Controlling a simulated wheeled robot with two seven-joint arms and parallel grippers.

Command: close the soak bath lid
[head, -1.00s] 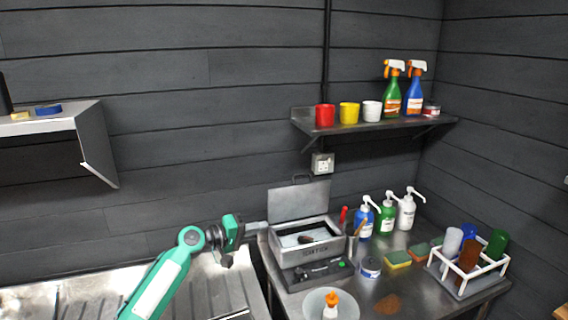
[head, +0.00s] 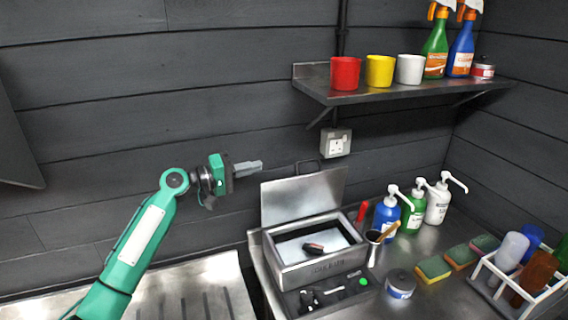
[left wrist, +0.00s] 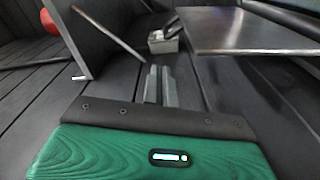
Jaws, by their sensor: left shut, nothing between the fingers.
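The soak bath (head: 318,262) is a steel box on the steel counter, with pale liquid and a dark object inside. Its lid (head: 303,196) stands open and upright at the back, with a dark handle (head: 307,167) on its top edge. My left gripper (head: 260,166) is shut and empty, up and left of the lid's top edge, and apart from it. In the left wrist view the gripper's fingers (left wrist: 158,85) are together, with a flat steel panel (left wrist: 255,32), which looks like the lid, to their upper right. My right gripper is not in view.
A wall shelf (head: 400,88) with red, yellow and white cups and spray bottles hangs above. Pump bottles (head: 412,213), a tin (head: 400,284), sponges (head: 434,269) and a white rack (head: 515,288) stand right of the bath.

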